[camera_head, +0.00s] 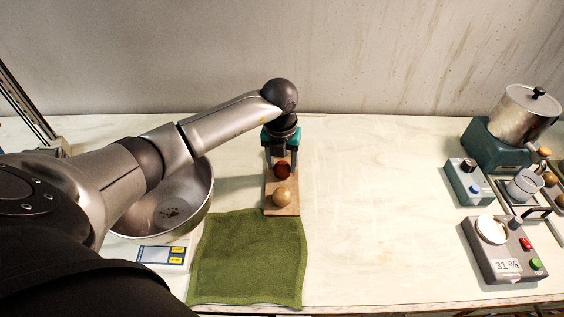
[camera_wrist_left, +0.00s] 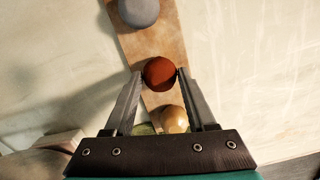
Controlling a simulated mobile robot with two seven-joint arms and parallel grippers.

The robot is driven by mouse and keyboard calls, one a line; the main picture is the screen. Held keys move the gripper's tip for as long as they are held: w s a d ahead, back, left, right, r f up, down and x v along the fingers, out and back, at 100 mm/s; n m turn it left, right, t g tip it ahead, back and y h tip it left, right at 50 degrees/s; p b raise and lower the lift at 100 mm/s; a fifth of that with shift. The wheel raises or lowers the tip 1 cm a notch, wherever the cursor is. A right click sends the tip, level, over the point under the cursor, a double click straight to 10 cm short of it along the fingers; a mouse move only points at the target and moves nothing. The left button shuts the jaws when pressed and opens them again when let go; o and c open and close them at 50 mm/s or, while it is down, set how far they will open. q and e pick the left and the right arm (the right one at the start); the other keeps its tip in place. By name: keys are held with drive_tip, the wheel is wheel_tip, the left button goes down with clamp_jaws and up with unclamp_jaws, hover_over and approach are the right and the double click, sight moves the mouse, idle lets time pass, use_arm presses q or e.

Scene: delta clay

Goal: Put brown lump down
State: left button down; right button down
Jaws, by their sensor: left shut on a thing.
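The reddish-brown lump (camera_head: 282,171) is a smooth ball between the fingers of my left gripper (camera_head: 281,158). In the left wrist view the lump (camera_wrist_left: 159,71) sits between the two fingertips (camera_wrist_left: 158,74), which are shut on it. It is over the middle of a narrow wooden board (camera_head: 268,204); I cannot tell whether it touches the board. A tan lump (camera_head: 282,196) lies on the board's near end. A grey lump (camera_wrist_left: 139,11) lies on the board in the wrist view, hidden behind the gripper in the head view. My right gripper is not in view.
A green towel (camera_head: 248,262) lies in front of the board. Grey devices (camera_head: 503,262) and a lidded pot (camera_head: 522,115) stand at right. The table between is clear.

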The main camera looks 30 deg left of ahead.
sight(281, 170)
use_arm(q)
drive_tip(key=c, duration=0.7)
unclamp_jaws()
drive_tip(key=shift+f, duration=0.15)
drive_tip(key=o, duration=0.5)
drive_tip(key=r, duration=0.4)
drive_tip(key=s+r, duration=0.1)
drive_tip(key=r, duration=0.7)
drive_tip(key=shift+s+d+r, duration=0.15)
drive_tip(key=shift+d+r, duration=0.05)
drive_tip(key=shift+d, duration=0.05)
